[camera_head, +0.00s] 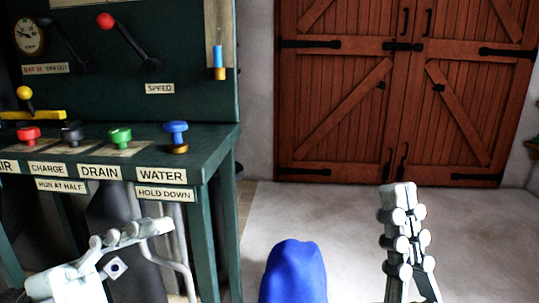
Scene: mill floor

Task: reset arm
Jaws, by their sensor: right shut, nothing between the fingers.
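My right gripper (399,192) stands upright at the lower right, over the pale floor. Its fingers are together with nothing between them, and it touches nothing. My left gripper (158,228) is at the lower left, in front of the dark green control bench (222,140). It points to the right, and its fingers are seen edge-on, so I cannot tell whether they are open. I see nothing held in it.
The bench carries red (28,136), black (72,132), green (120,137) and blue (176,134) knobs, with levers above. A blue rounded shape (293,272) rises at bottom centre. Closed wooden doors (345,120) stand behind clear floor (320,215).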

